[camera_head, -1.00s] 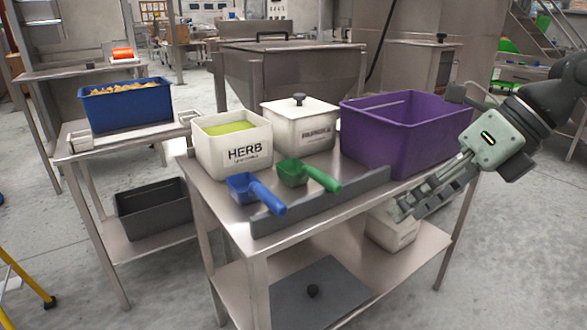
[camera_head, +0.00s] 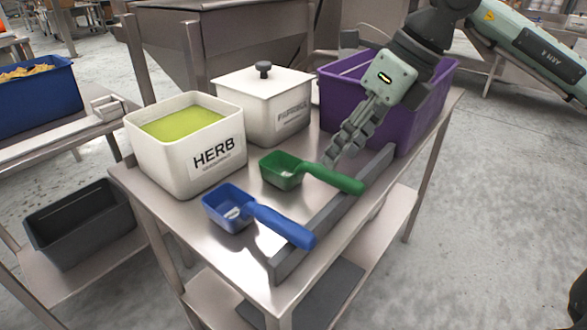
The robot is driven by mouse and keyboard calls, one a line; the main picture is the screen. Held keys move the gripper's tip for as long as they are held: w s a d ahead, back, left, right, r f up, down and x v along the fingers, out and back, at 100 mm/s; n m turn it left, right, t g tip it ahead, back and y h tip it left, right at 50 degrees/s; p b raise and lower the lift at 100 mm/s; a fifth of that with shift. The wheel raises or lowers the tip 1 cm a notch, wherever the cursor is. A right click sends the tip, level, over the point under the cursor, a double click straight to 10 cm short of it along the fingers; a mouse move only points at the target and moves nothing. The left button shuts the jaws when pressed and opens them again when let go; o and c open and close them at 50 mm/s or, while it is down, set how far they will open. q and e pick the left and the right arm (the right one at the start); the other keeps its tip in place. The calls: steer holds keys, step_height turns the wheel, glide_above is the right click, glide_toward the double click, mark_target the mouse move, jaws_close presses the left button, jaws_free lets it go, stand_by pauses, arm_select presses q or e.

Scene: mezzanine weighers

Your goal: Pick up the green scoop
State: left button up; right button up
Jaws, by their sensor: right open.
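The green scoop (camera_head: 284,171) lies on the steel table, its bowl to the left and its handle (camera_head: 332,179) pointing right, the end over the grey raised edge strip. My right gripper (camera_head: 330,160) is open and empty, pointing down just behind the green handle; I cannot tell whether it touches the handle. The blue scoop (camera_head: 232,210) lies in front of the green one, its handle also over the strip. My left gripper is not in view.
The white HERB tub (camera_head: 172,175) with green contents stands left of the scoops. The lidded white paprika tub (camera_head: 262,110) stands behind them. A purple bin (camera_head: 413,128) is behind my right gripper.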

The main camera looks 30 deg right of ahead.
mark_target(330, 175)
steer(key=x, duration=0.6)
steer(key=shift+s+f, duration=0.15)
steer(key=shift+s, duration=0.1)
jaws_close()
